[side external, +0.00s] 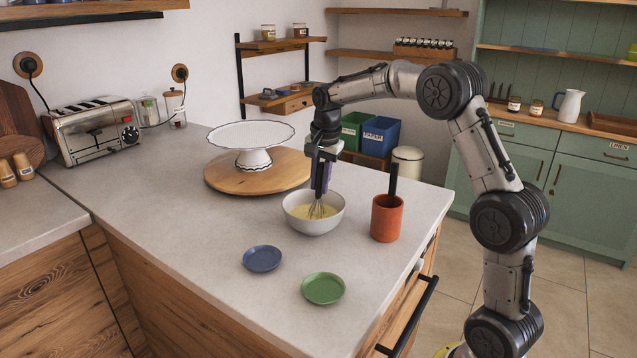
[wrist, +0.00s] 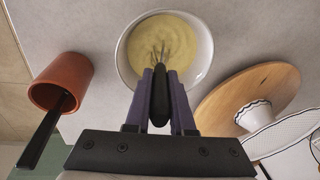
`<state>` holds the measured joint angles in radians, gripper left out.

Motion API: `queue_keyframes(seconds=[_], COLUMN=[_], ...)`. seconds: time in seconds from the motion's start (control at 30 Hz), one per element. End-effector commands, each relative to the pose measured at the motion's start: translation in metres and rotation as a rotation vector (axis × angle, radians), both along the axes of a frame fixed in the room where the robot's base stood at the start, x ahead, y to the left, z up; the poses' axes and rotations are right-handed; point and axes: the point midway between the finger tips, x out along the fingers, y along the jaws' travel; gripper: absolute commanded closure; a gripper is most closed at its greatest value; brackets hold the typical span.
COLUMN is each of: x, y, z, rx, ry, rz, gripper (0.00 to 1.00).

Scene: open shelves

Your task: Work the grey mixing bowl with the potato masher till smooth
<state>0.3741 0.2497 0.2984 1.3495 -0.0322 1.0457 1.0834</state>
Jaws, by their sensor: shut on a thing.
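The light grey mixing bowl (side external: 315,226) stands on the counter with a smooth-looking yellow mixture inside. My gripper (side external: 321,178) is above the bowl, pointing down, shut on the dark handle of a whisk (side external: 317,210). The tool has thin looped wires, so it looks like a whisk, not a masher. In the wrist view the whisk (wrist: 160,98) reaches into the yellow mixture (wrist: 188,40), its wire ends partly hidden there. An orange-brown crock (side external: 386,220) right of the bowl holds a tool with a dark handle (side external: 393,180); its head is hidden inside.
A blue plate (side external: 262,259) and a green plate (side external: 323,288) lie in front of the bowl. A white cake stand (side external: 254,158) on a round wooden board (side external: 228,183) stands behind left. A toaster (side external: 95,132) is far left. The left-middle counter is clear.

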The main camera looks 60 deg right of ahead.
Motion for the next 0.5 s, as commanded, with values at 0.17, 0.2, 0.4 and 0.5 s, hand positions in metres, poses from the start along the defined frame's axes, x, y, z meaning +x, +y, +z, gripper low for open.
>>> queue_keyframes(seconds=[0.17, 0.2, 0.4, 0.5], x=[0.0036, 0.0047, 0.0063, 0.0066], y=[-0.0077, -0.0086, -0.0077, -0.0039], z=[-0.0038, -0.0038, -0.0033, -0.0026], rx=[-0.001, -0.001, -0.001, -0.001], ry=[0.010, 0.010, 0.008, 0.007], rz=[-0.002, -0.002, -0.001, 0.000], gripper=[1.00, 1.00, 1.00, 1.00])
